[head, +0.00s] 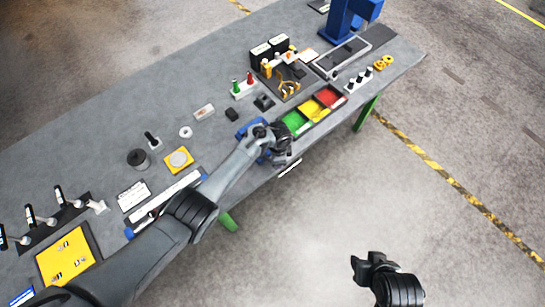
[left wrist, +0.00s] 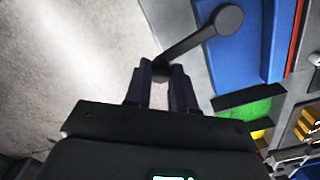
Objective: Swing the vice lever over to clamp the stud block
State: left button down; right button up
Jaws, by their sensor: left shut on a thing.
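The blue vice (head: 250,128) is at the front edge of the bench, partly hidden by my left arm. In the left wrist view its blue body (left wrist: 245,50) is at the upper right. The dark vice lever (left wrist: 200,40) runs from a round hub at the upper right down to its end between my left fingers. My left gripper (left wrist: 162,78) is shut on that lever end, off the bench edge; it also shows in the head view (head: 283,150). I cannot make out the stud block. My right gripper (head: 368,262) hangs over the floor, away from the bench; its finger gap is unclear.
Green, yellow and red bins (head: 312,110) stand just right of the vice. A dark board with parts (head: 290,82) lies behind them. A yellow plate with a disc (head: 179,159) and a white tray (head: 168,200) lie to the left. The floor in front is clear.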

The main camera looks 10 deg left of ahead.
pick_arm(q)
jog(key=shift+s, duration=0.1)
dwell(0.4)
jog(key=c, duration=0.9)
grip_release()
jog(key=shift+a, duration=0.1)
jog(key=shift+c, duration=0.2)
jog(key=shift+r, duration=0.5)
notch_tip(320, 180, up, 10)
jog(key=p, duration=0.2)
jog(key=shift+s+f, duration=0.1)
jog(key=shift+f, duration=0.05)
